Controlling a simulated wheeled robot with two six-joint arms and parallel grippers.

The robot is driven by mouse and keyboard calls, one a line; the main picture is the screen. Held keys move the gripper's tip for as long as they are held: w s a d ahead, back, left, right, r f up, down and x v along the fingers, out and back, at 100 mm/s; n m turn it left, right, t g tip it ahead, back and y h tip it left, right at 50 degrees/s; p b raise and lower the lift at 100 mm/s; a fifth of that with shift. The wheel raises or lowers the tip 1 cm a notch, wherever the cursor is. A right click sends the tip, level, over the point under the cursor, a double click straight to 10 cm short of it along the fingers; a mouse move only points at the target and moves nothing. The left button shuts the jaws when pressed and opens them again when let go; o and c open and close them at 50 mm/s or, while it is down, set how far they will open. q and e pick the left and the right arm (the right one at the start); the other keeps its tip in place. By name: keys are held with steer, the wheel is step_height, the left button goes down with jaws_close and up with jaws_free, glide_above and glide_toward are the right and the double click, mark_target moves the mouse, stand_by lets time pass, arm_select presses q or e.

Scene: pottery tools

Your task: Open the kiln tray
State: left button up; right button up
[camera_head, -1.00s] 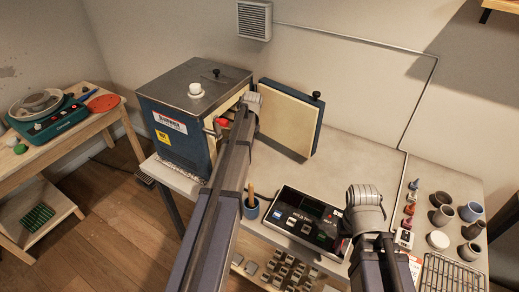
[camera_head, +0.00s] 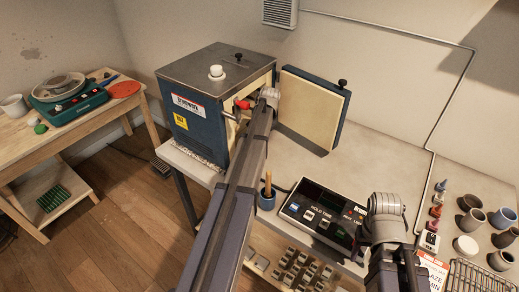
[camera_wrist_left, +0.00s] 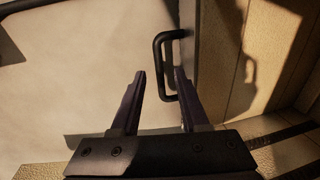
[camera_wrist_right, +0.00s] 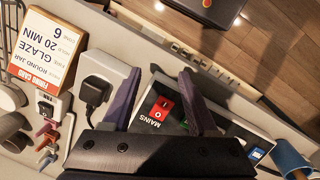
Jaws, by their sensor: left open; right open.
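The blue kiln (camera_head: 200,130) with a grey lid stands at the back, its front open. Its thick pale-lined door (camera_head: 308,110) is swung out to the right. My left arm reaches to the kiln's opening, where its gripper is mostly hidden in the head view. In the left wrist view, my left gripper (camera_wrist_left: 160,73) is open, with a black bar handle (camera_wrist_left: 159,68) just beyond its fingertips, close to the right finger. The handle joins an edge beside pale brick (camera_wrist_left: 225,60). I cannot tell the tray's full shape. My right gripper (camera_wrist_right: 158,75) is open and empty above the control panel.
The control panel (camera_head: 322,211) has a red mains switch (camera_wrist_right: 162,104). A blue cup (camera_head: 266,200) stands left of it. Pots, small bottles and a wire rack (camera_head: 480,275) fill the right end. A wooden side table (camera_head: 80,120) stands left. The bench behind the panel is clear.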

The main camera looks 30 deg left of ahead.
arm_select(q)
steer(key=shift+a+f+b, duration=0.15)
steer(key=shift+f+b, duration=0.4)
steer(key=shift+f, duration=0.4)
steer(key=shift+c, duration=0.3)
jaws_close()
stand_by(0.4)
